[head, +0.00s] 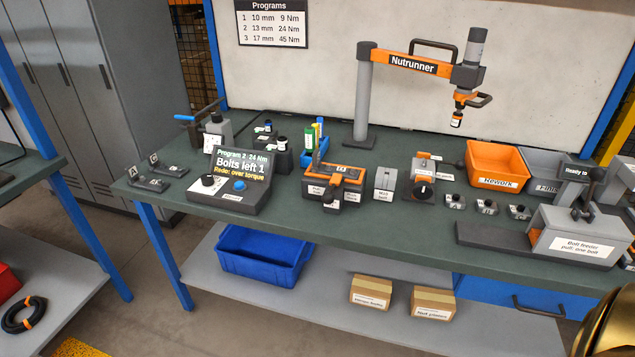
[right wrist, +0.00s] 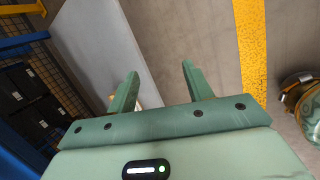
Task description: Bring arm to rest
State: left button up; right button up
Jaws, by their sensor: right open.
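The nutrunner arm (head: 411,65) stands at the back of the green bench on a grey post (head: 363,95). Its orange boom, labelled Nutrunner, reaches right to a grey tool head (head: 467,75) with a side handle (head: 480,100). The tool's tip (head: 456,119) hangs above the bench, touching nothing. My right gripper (right wrist: 160,75) shows only in the right wrist view. Its two green fingers are apart with nothing between them, over bare floor and beside a grey panel. My left gripper is not in view.
The bench (head: 400,235) carries a display box (head: 232,180) reading "Bolts left 1" and "Redo: over torque", an orange Rework bin (head: 497,165) and a bolt feeder (head: 578,235). A blue bin (head: 262,256) and two cartons stand on the lower shelf. Yellow floor tape (right wrist: 250,45) runs near my right gripper.

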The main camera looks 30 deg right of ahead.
jog(key=s+a+f+y, duration=0.1)
jog(key=a+f, duration=0.1)
jog(key=a, duration=1)
jog(key=s+a+f+m+y, duration=0.1)
jog(key=s+a+f+y, duration=0.1)
jog(key=a, duration=1)
jog(key=s+a+f+m+g+y+p, duration=0.1)
jog(key=a+f, duration=0.3)
jog(key=a, duration=0.7)
jog(key=shift+s+a+y, duration=0.4)
jog(key=shift+s+y, duration=0.2)
jog(key=shift+s, duration=0.05)
